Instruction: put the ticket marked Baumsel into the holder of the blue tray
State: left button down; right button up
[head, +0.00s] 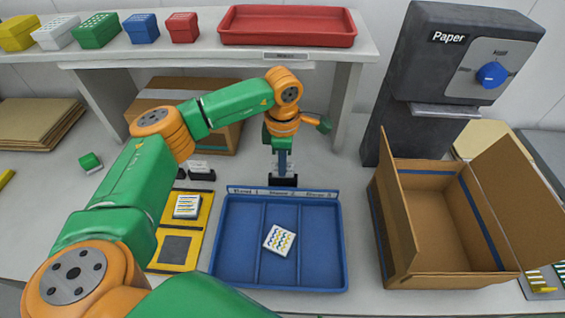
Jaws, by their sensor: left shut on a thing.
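The blue tray (233,283) lies at the front centre, with compartments and a lettered rear rim. A small black holder (284,181) stands right behind that rim. My left gripper (283,169) reaches down from above, its fingertips at the holder's top. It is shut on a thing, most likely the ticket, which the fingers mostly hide. The mark on it cannot be read, and I cannot tell whether it sits in the slot. My right gripper is not in view.
A patterned white card (279,240) lies in the blue tray. Other black holders (202,175) with pale tickets stand left, behind a yellow tray (206,222). An open carton (445,283) stands right, below the grey Paper dispenser (430,70). A shelf (200,50) runs behind.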

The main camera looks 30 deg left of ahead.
pick_arm(q)
jog(key=shift+f, duration=0.1)
jog(key=c, duration=0.9)
grip_release()
jog(key=shift+c, duration=0.2)
jog(key=shift+r, duration=0.25)
notch_tip(320, 180, up, 7)
jog(key=shift+f+b, duration=0.2)
jog(key=shift+b, duration=0.8)
